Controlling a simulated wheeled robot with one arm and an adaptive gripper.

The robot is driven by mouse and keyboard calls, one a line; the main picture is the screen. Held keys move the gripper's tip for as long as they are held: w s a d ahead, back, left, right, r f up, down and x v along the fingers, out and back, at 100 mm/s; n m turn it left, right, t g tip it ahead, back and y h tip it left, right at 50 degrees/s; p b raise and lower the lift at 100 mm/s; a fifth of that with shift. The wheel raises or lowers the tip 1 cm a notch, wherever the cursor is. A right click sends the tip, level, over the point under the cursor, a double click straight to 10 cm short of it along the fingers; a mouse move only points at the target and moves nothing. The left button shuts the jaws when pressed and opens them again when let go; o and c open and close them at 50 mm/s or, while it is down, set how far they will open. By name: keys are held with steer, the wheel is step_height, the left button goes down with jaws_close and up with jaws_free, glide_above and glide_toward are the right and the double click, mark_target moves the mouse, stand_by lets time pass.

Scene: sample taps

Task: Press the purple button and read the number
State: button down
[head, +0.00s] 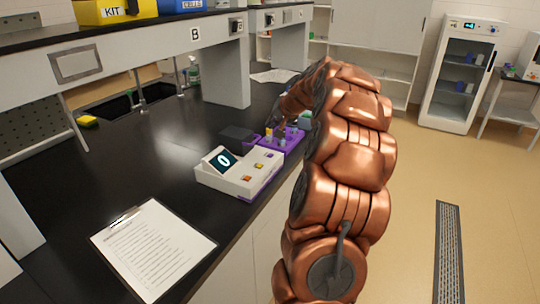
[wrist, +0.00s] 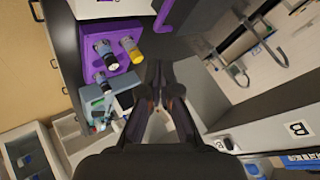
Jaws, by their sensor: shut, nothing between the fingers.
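A white device (head: 240,178) with a tilted dark display (head: 222,160) stands on the black bench in the head view. The display reads 0. Small orange-yellow buttons (head: 259,166) sit on its top; I cannot make out a purple one. Behind it is a purple block (head: 293,139) with several small upright pieces. The wrist view shows the purple block (wrist: 97,26) at upper left, with blue-grey and yellow-topped pieces. My gripper (wrist: 160,72) is shut and empty, beside the purple block in the wrist view. In the head view my arm partly hides that area.
A clipboard (head: 153,250) lies on the bench in front. A dark box (head: 237,136) stands behind the device. A sink (head: 130,105) and yellow sponge (head: 87,121) are at left. The shelf with bins (head: 101,10) overhangs the back.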

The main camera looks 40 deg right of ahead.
steer(key=b, duration=0.3)
glide_above(272, 155)
step_height(272, 155, down, 8)
steer(key=shift+a+r, duration=0.1)
steer(key=shift+r, duration=0.1)
steer(key=shift+f+b, duration=0.55)
steer(key=shift+f, duration=0.05)
steer(key=shift+f, duration=0.2)
stand_by(0.9)
steer(key=shift+f+b, duration=0.25)
steer(key=shift+b, duration=0.15)
steer(key=shift+f+b, duration=0.35)
stand_by(0.6)
steer(key=shift+r, duration=0.2)
steer(key=shift+r+p, duration=0.3)
steer(key=shift+r, duration=0.3)
stand_by(0.3)
